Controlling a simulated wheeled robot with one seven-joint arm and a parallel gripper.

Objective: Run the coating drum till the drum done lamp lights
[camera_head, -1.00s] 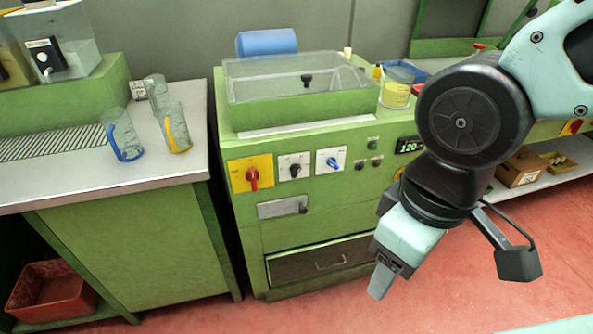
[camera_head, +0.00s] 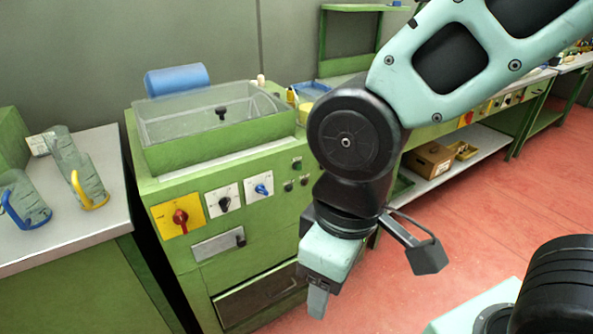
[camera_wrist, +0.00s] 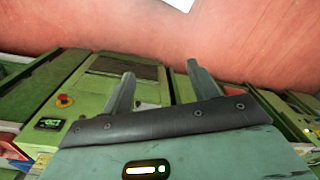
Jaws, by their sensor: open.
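The green machine (camera_head: 185,275) has a clear-covered trough (camera_head: 185,132) on top and a blue cylinder (camera_head: 177,80) behind it. Its front carries a red rotary switch (camera_head: 180,217) on a yellow plate, a black knob (camera_head: 224,203), a blue knob (camera_head: 261,190) and small green and dark buttons or lamps (camera_head: 297,163); I cannot tell whether any is lit. My gripper (camera_head: 318,301) hangs before the machine's right side, pointing down, apart from the controls. In the wrist view my gripper (camera_wrist: 160,83) is open and empty. A red button (camera_wrist: 64,101) and a lit green display (camera_wrist: 48,123) show there.
A bench at left holds a blue-handled jug (camera_head: 22,205) and a yellow-handled jug (camera_head: 88,185). The machine has a latch plate (camera_head: 219,245) and a drawer (camera_head: 262,298). A cardboard box (camera_head: 428,160) sits on a low shelf. The red floor (camera_head: 490,205) at right is clear.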

